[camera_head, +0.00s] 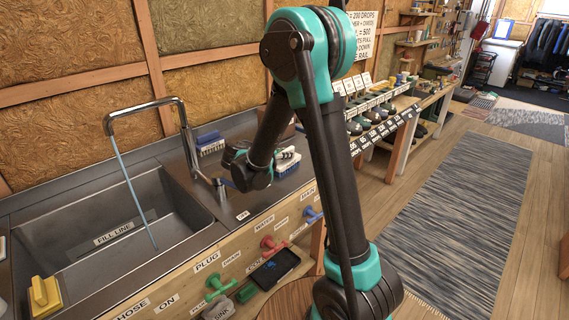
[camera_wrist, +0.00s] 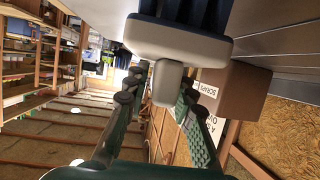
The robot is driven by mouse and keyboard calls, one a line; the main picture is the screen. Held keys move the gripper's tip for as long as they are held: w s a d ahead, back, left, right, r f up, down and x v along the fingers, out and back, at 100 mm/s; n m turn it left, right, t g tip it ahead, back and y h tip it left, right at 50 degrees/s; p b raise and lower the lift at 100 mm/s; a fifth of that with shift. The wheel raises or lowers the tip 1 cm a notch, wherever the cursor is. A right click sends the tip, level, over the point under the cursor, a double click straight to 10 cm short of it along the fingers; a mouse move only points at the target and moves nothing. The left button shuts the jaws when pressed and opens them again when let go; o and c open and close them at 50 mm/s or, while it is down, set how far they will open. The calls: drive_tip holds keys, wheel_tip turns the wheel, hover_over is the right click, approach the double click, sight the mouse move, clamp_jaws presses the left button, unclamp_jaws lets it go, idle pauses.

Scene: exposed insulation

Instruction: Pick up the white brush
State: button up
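In the wrist view the white brush (camera_wrist: 175,38) is close up at the top, with dark blue bristles above and a short white knob pointing at my gripper. My gripper (camera_wrist: 161,88) is open. Its two fingers stand on either side of the knob, with a visible gap on the left; the right finger is close to the knob, and contact there cannot be told. In the head view my arm hides part of the gripper.
A blue-topped brush (camera_head: 209,143) stands behind the tall faucet (camera_head: 165,103). The deep sink (camera_head: 150,222) is at left, with a yellow brush (camera_head: 45,296) at its near edge. A brown block (camera_wrist: 234,92) sits beside the brush. Labelled bins (camera_head: 385,126) stand at right.

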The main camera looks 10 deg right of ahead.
clamp_jaws()
drive_tip(key=shift+r, duration=0.1)
